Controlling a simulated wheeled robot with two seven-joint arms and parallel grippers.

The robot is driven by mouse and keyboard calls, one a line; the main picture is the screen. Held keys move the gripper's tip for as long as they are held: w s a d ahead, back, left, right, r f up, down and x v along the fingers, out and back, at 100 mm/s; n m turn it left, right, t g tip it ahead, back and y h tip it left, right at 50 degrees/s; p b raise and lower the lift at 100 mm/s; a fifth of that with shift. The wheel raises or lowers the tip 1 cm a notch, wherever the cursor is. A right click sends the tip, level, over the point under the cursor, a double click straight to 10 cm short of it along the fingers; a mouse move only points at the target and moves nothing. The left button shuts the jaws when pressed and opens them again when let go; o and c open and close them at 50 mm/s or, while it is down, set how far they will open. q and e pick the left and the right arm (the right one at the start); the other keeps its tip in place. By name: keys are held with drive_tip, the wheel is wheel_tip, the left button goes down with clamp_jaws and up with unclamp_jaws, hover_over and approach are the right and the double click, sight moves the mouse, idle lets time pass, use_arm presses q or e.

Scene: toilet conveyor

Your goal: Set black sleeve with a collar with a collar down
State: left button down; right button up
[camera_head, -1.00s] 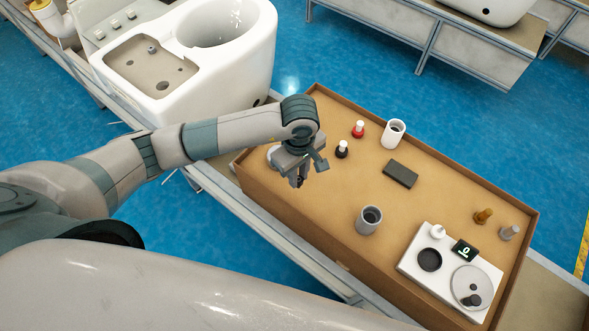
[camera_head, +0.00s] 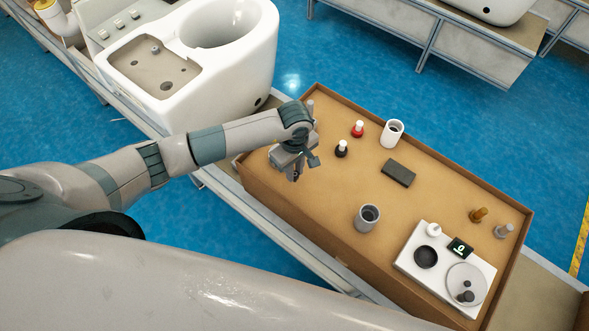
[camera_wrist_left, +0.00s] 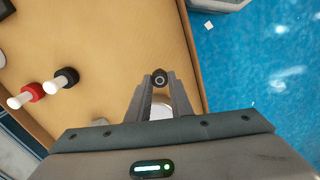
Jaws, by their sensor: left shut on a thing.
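The black sleeve with a collar (camera_wrist_left: 159,77) is a small dark ring-like piece between the fingertips of my left gripper (camera_wrist_left: 160,84) in the left wrist view. The left gripper (camera_head: 296,173) is shut on it, above the far-left end of the brown tray (camera_head: 440,161). In the head view the gripper mostly hides the sleeve. Part of a white round object (camera_wrist_left: 160,107) shows below the fingers in the wrist view; it is mostly hidden. My right gripper is not in view.
A red piece (camera_head: 357,130), a black piece (camera_head: 341,149), a white cup (camera_head: 392,134), a dark block (camera_head: 398,172) and a grey cup (camera_head: 367,218) stand in the tray. A white scale-like unit (camera_head: 413,262) is at the near right. A white toilet (camera_head: 225,95) stands at the left.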

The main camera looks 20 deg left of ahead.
use_arm(q)
drive_tip(key=shift+f, duration=0.55)
drive_tip(key=shift+f, duration=0.15)
drive_tip(key=c, duration=1.6)
unclamp_jaws()
